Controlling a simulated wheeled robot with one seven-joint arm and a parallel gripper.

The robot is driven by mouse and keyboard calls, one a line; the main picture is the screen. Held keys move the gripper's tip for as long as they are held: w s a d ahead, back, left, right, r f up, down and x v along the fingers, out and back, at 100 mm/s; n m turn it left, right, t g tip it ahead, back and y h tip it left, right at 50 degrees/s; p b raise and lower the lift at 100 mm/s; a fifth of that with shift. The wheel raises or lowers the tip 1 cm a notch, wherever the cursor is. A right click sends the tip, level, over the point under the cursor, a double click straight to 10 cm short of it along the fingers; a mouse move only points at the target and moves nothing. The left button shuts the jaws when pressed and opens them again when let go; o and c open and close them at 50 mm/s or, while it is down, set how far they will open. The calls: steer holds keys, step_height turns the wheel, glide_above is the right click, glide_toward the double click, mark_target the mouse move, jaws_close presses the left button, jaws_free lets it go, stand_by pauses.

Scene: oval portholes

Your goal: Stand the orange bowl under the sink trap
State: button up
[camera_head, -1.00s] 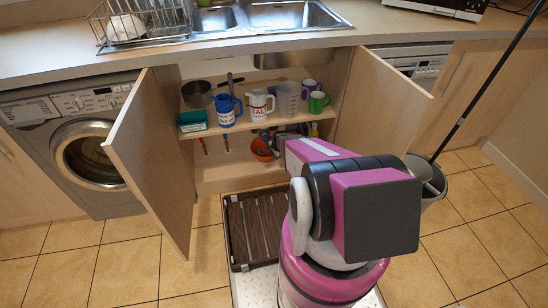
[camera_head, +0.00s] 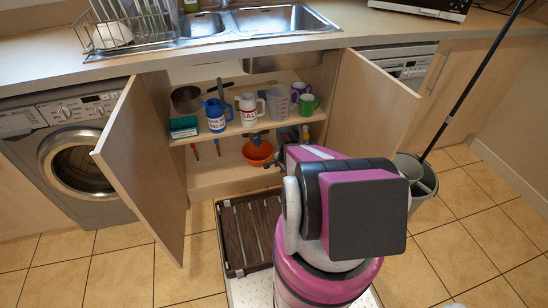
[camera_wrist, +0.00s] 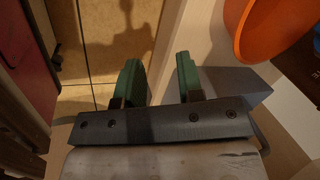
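The orange bowl (camera_head: 258,153) is in the lower space of the open cabinet, below the shelf, and looks roughly upright. A small grey-blue part, seemingly the sink trap (camera_head: 256,138), shows just above it; whether the bowl is squarely below it I cannot tell. In the wrist view the bowl (camera_wrist: 266,28) is at the top right, apart from my gripper (camera_wrist: 158,78). My gripper's two green-padded fingers are spread with nothing between them. In the head view my gripper is mostly hidden behind my arm, near the bowl's right side.
Open doors stand left (camera_head: 140,165) and right (camera_head: 378,105). A brown slatted tray (camera_head: 248,232) lies in front. A bucket (camera_head: 420,180) stands right.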

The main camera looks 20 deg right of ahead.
steer(key=s+a+r+n+g, duration=0.1)
steer(key=s+a+r+n, duration=0.2)
steer(key=r, duration=0.6)
steer(key=s+a+r+n+g+h, duration=0.1)
steer(key=s+a+r+n, duration=0.2)
steer(key=r, duration=0.7)
steer(key=s+a+r+n+g, duration=0.1)
steer(key=s+a+r+n, duration=0.2)
steer(key=r+n, duration=0.4)
step_height(320, 180, up, 3)
steer(key=shift+f, duration=0.1)
steer(key=shift+s+a, duration=0.1)
